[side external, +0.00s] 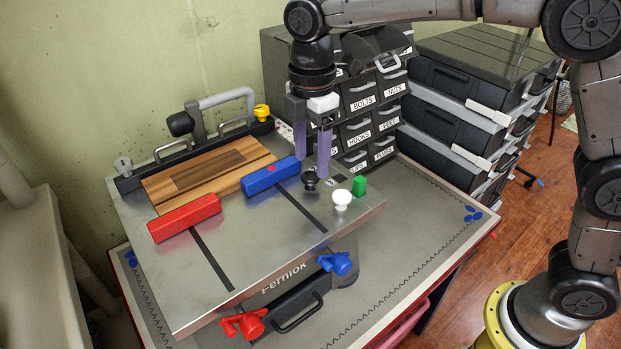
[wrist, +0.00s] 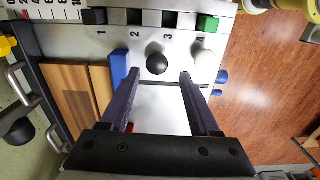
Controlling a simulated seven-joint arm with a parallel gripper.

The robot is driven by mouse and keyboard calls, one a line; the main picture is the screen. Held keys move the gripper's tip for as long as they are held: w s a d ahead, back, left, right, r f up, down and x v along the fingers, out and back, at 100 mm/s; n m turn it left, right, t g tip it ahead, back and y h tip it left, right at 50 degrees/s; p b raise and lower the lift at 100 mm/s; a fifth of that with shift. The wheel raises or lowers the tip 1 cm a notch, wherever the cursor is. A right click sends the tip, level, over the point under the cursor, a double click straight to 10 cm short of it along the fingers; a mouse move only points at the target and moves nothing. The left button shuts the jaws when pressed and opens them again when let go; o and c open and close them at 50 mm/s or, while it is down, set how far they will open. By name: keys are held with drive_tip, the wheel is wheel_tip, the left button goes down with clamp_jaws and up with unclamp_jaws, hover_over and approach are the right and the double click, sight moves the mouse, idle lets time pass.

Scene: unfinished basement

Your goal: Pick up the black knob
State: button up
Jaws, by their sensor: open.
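The black knob (side external: 310,182) stands on the metal top of the workbench unit, between the blue block and the white knob. Whether a finger touches the knob I cannot tell.
A white knob (side external: 342,199) stands close beside the black one, near the right finger in the wrist view. A green block (side external: 359,186), a blue block (side external: 270,176) and a red block (side external: 184,218) are on the top. Labelled drawers (side external: 362,104) rise behind.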

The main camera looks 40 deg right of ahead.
sight(310, 175)
drive_tip(key=f, duration=0.4)
drive_tip(key=shift+w+f, duration=0.25)
drive_tip(key=shift+f, duration=0.15)
clamp_jaws()
